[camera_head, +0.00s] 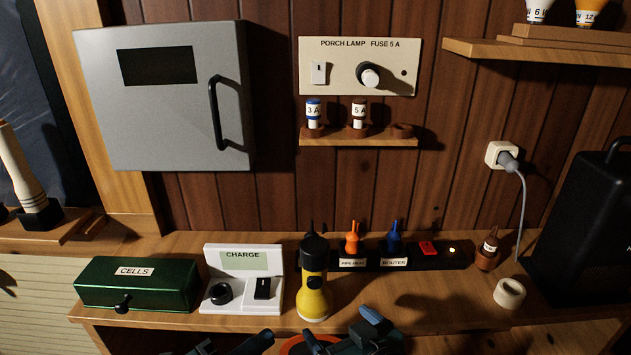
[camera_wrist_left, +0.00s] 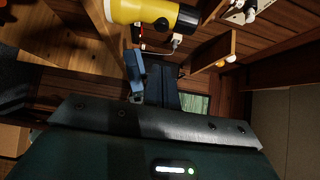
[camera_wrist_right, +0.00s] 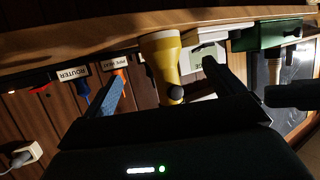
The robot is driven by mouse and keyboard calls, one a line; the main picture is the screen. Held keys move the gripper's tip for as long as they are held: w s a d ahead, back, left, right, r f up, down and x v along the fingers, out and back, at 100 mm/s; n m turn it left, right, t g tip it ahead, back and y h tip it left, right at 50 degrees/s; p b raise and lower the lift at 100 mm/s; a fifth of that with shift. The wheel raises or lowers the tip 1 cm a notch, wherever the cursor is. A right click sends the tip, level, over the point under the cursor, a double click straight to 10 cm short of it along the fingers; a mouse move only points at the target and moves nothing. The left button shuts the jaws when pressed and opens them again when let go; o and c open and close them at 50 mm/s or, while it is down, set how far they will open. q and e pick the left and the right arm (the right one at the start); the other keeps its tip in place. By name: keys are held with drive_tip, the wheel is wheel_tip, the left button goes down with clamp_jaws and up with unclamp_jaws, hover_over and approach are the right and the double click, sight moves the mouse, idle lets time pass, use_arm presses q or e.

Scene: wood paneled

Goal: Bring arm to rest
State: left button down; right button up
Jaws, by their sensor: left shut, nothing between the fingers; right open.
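My left gripper (camera_head: 236,345) is low at the bottom edge of the head view, in front of the bench. In the left wrist view its fingers (camera_wrist_left: 150,72) are together with nothing between them. My right gripper (camera_head: 343,330) is at the bottom middle of the head view, at the bench's front edge. In the right wrist view its blue and dark fingers (camera_wrist_right: 162,78) are spread apart and empty. Both arms are mostly out of view. Neither gripper holds anything.
A yellow flashlight (camera_head: 313,299) stands upright just behind the grippers. A green CELLS box (camera_head: 150,288), white CHARGE unit (camera_head: 218,258) and black plug strip (camera_head: 456,258) line the bench. A white ring (camera_head: 509,292) and black case (camera_head: 590,225) are right. A grey cabinet (camera_head: 150,130) hangs above.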

drive_tip(key=shift+s+d+r, duration=0.2)
drive_tip(key=shift+s, duration=0.25)
use_arm(q)
drive_tip(key=s+a+f+n+g+y, duration=0.1)
drive_tip(key=s+a+f+n+y, duration=0.1)
drive_tip(key=f+n, duration=0.5)
drive_tip(key=s+a+f+n+g+y, duration=0.1)
drive_tip(key=s+a+f+n+y, duration=0.1)
drive_tip(key=s+f+n+y, duration=0.2)
drive_tip(key=s+a+f+n+y, duration=0.2)
drive_tip(key=s+f+n+y, duration=0.1)
drive_tip(key=f+n, duration=0.7)
drive_tip(key=n+y, duration=0.1)
drive_tip(key=n, duration=0.2)
drive_tip(key=shift+a+g, duration=0.35)
drive_tip(key=shift+g, duration=0.05)
use_arm(e)
drive_tip(key=s+d+f+m+g+h, duration=0.1)
drive_tip(key=s+d+f, duration=0.4)
drive_tip(key=s+f, duration=0.2)
drive_tip(key=s+d+f+m+g+h, duration=0.1)
drive_tip(key=s+d+f, duration=0.4)
drive_tip(key=f, duration=0.5)
drive_tip(key=shift+s+d+f+m+h, duration=0.15)
drive_tip(key=shift+s+d+m+h, duration=0.15)
drive_tip(key=shift+s+h, duration=0.55)
